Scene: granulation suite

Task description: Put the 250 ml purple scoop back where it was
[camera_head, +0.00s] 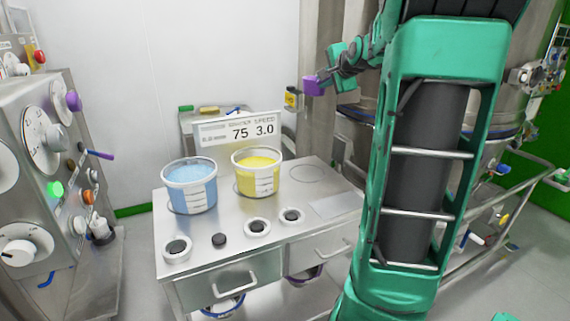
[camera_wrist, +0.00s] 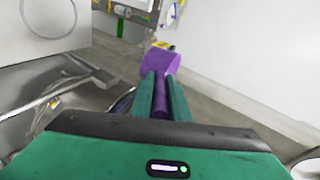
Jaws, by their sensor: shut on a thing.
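The purple scoop (camera_wrist: 158,62) is in my gripper (camera_wrist: 161,85). In the wrist view its handle lies between the two green fingers and its square cup sticks out beyond them. In the head view the scoop (camera_head: 313,86) shows as a small purple block at the left end of my gripper (camera_head: 329,76), held in the air above and behind the steel cart. A yellow thing (camera_head: 291,98) hangs near the wall, just left of and below the scoop. Markings on the scoop are too small to read.
A steel cart (camera_head: 333,178) carries a blue-filled tub (camera_head: 190,194), a yellow-filled tub (camera_head: 256,180), several round black-centred items and a sign (camera_head: 238,130). A control panel (camera_head: 40,150) stands at left. A large steel vessel (camera_head: 510,110) is partly hidden behind my arm at right.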

